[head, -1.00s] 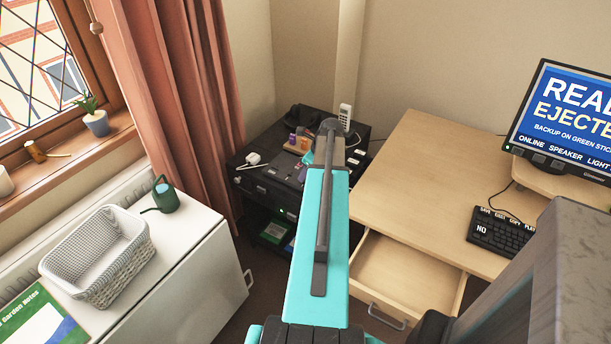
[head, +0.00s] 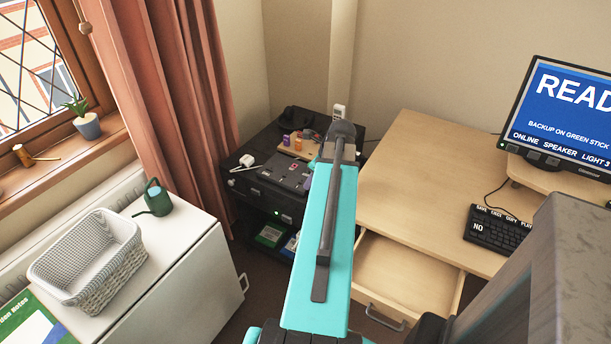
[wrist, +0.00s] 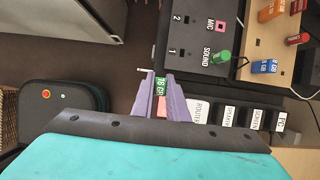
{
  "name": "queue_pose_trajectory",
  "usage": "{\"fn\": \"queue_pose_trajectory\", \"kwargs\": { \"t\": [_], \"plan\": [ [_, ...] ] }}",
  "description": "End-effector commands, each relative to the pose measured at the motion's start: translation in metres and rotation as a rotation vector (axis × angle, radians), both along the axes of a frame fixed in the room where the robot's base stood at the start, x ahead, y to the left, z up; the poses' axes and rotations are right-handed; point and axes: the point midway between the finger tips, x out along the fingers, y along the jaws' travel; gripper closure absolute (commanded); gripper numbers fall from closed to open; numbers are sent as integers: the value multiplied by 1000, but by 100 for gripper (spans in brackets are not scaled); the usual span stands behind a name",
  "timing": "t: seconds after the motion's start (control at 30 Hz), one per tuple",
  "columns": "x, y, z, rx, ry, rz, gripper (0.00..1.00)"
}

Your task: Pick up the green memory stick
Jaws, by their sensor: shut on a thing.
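The green memory stick (wrist: 161,84), lettered 16 GB, is between the purple fingers of my gripper (wrist: 161,80) in the wrist view. The gripper is shut on it. A thin pale piece sticks out to the left near the fingertips. A reddish patch shows between the fingers lower down.
The black console (head: 285,178) stands in the corner beside the desk (head: 430,165), whose drawer (head: 405,275) is open. A wooden holder (wrist: 285,50) carries blue, orange and red sticks. A green plug (wrist: 220,57) sits by the SOUND socket. Labelled black plugs (wrist: 230,115) line up nearby.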

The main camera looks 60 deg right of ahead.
Motion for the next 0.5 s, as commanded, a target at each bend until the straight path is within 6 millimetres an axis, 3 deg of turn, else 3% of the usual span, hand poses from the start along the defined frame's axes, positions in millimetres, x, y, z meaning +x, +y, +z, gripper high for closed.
{"fn": "queue_pose_trajectory", "kwargs": {
  "t": [0.3, 0.5],
  "plan": [
    [-46, 28, 4, -1, -1, -3, 100],
    [-58, 33, 4, -2, -1, -1, 100]
  ]
}}
